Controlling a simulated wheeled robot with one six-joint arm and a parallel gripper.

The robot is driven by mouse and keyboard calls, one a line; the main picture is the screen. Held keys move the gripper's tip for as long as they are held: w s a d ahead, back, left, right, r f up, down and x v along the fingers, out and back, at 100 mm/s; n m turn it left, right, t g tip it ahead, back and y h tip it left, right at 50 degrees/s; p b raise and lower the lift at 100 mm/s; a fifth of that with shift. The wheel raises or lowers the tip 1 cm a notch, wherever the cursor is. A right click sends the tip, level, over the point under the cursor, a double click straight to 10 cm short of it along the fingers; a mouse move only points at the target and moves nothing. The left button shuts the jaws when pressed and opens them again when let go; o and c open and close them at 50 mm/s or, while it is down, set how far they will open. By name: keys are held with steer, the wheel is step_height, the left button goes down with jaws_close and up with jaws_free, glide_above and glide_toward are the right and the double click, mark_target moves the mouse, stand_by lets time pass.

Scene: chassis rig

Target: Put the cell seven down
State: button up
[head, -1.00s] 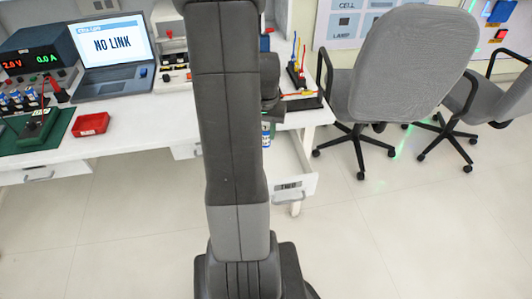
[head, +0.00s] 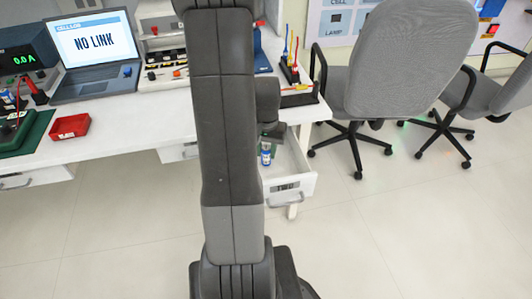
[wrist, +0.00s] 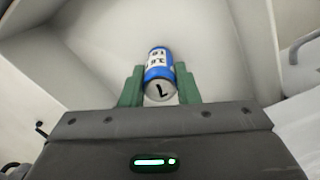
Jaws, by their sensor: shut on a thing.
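The cell seven (wrist: 157,66) is a small blue and white cylinder with a dark "7" on its grey end. My gripper (wrist: 159,82) is shut on it, with a green finger on each side. In the head view the cell (head: 266,157) hangs below my gripper (head: 268,138), within the outline of the open white drawer (head: 293,186) under the bench. The wrist view shows pale drawer walls and floor around the cell. I cannot tell whether the cell touches the drawer floor. My arm hides the drawer's left part.
The white bench (head: 120,122) carries a laptop (head: 95,55) reading "NO LINK", a red tray (head: 69,127) and a green mat (head: 38,132). A rack with coloured leads (head: 291,70) stands above the drawer. A grey chair (head: 385,70) is to the right. The floor in front is clear.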

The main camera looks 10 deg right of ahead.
mark_target(266, 147)
steer(key=shift+f, duration=0.45)
steer(key=shift+f, duration=0.2)
steer(key=o, duration=1)
steer(key=shift+o, duration=0.2)
steer(key=shift+r, duration=0.1)
step_height(266, 147, up, 12)
steer(key=p, duration=0.2)
steer(key=shift+r, duration=0.1)
